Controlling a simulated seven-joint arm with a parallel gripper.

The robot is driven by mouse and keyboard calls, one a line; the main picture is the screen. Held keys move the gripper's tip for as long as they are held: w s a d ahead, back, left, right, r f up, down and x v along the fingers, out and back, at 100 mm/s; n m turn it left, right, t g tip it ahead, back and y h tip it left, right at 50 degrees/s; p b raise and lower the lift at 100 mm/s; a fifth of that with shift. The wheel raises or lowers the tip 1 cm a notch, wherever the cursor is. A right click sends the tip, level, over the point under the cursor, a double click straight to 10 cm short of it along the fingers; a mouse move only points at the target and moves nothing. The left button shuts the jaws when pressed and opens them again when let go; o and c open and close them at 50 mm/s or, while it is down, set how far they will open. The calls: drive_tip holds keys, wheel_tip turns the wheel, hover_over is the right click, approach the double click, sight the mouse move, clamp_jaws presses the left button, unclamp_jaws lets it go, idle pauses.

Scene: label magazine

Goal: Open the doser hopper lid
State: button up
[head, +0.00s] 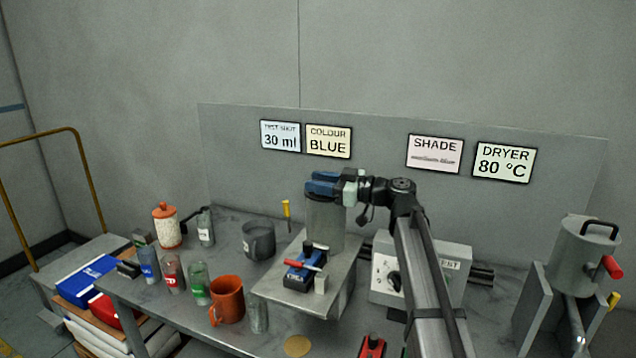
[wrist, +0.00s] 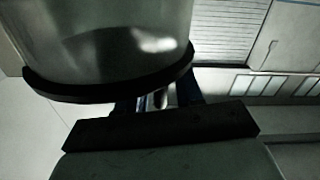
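The doser's hopper (head: 325,222) is a tall, clear grey cylinder standing at the back of the metal doser stand in the head view. My gripper (head: 324,184), with blue fingers, is at the hopper's top and covers much of it, so the lid cannot be made out apart from it. In the wrist view the hopper's clear wall (wrist: 110,45) and dark rim (wrist: 110,90) fill the upper left. My gripper's fingers (wrist: 157,100) stand apart just under that rim, partly hidden by it. I cannot tell whether they touch the lid.
A blue block with a red lever (head: 304,265) sits on the stand in front of the hopper. A grey control box (head: 385,275) stands to the right. A metal drum (head: 583,255) is at the far right.

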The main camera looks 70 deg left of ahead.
drive_tip(key=shift+s+a, duration=0.2)
drive_tip(key=shift+c, duration=0.4)
clamp_jaws()
drive_tip(key=shift+w, duration=0.1)
